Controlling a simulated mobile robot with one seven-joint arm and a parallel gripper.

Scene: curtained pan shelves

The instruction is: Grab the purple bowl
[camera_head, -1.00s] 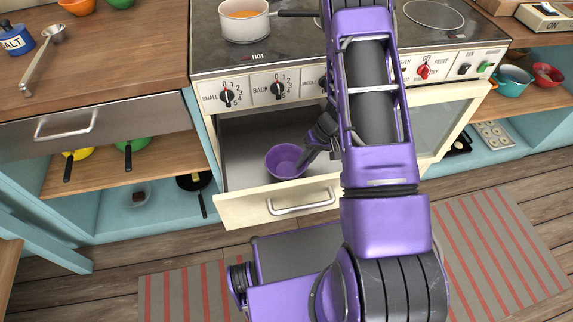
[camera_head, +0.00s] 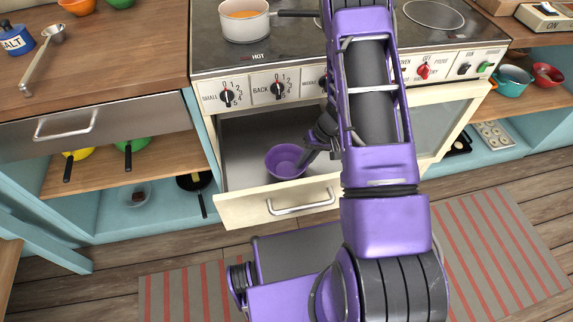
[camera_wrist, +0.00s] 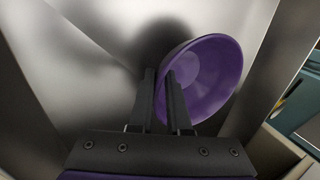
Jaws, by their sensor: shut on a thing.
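The purple bowl (camera_head: 286,161) is inside the open drawer (camera_head: 236,160) under the stove, near the drawer's front wall. In the wrist view the bowl (camera_wrist: 216,72) appears tilted, with its inside showing. My gripper (camera_head: 310,154) reaches into the drawer from the right. In the wrist view its two fingers (camera_wrist: 163,92) are shut on the bowl's near-left rim, with one finger inside the bowl. Whether the bowl touches the drawer floor is hard to tell.
The drawer's front panel (camera_head: 277,203) stands out with its handle below the bowl. The stove (camera_head: 255,90) with a white pan (camera_head: 244,24) is above. Shelves with pans lie left, and more cookware lies right. A striped rug (camera_head: 500,250) covers part of the floor.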

